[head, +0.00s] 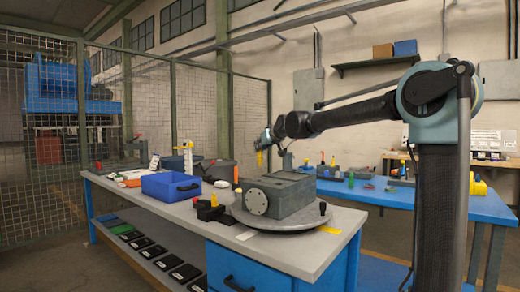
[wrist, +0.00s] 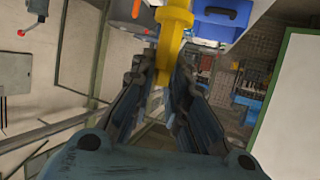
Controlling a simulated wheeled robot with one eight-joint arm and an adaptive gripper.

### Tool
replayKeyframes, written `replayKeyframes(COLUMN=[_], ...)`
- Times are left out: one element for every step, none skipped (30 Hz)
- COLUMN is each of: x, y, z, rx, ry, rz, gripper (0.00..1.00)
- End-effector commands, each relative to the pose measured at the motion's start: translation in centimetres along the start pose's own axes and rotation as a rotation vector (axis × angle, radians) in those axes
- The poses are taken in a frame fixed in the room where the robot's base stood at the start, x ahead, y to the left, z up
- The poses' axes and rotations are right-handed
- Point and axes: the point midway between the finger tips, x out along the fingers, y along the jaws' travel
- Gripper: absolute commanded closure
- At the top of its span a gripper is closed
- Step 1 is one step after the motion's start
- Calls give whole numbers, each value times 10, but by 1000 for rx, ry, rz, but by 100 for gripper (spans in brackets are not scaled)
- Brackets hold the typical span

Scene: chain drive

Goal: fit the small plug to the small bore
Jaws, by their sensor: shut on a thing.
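My gripper (head: 264,143) is raised above the far side of the grey workbench, left of my arm's links. In the wrist view its dark fingers (wrist: 172,85) are shut on a yellow stepped plug (wrist: 174,22), which has a wider collar. In the head view the yellow plug (head: 259,158) hangs below the fingertips, in the air. I cannot tell its size class. A grey housing (head: 285,195) sits on a round turntable (head: 285,222) on the bench. A pale round plate with small holes (head: 257,201) is on its front face. I cannot make out which hole is the small bore.
A blue bin (head: 171,186) stands left of the turntable. Black blocks (head: 210,212), one with a yellow piece, stand between them. A black knob (head: 323,208) rises at the turntable's right edge. A blue table (head: 400,200) with small parts stands behind. Wire fencing runs along the left.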

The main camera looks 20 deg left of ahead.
Motion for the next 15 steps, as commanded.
replayKeyframes(x=[0, 1, 1, 1, 1, 2, 1, 1, 1, 0, 0, -1, -2, -1, 1], y=[-3, -4, -5, -6, -6, -8, -8, -8, -9, -9, -9, -9, -9, -9, -8], z=[0, 0, 0, -1, -1, -1, -1, -1, -1, -1, 0, 0, 0, 1, 4], rx=[-1, -2, -2, -3, -3, -3, -3, -3, -2, -1, 1, 3, 6, 8, 9], ry=[0, 0, 0, 0, 0, 0, 0, 0, 0, 0, 0, 1, 1, 1, 1], rz=[-3, -4, -5, -6, -6, -7, -7, -5, -2, 0, 4, 10, 16, 20, 19], gripper=[100, 100, 100, 100, 100, 100, 100, 100, 100, 100, 100, 100, 100, 100, 100])
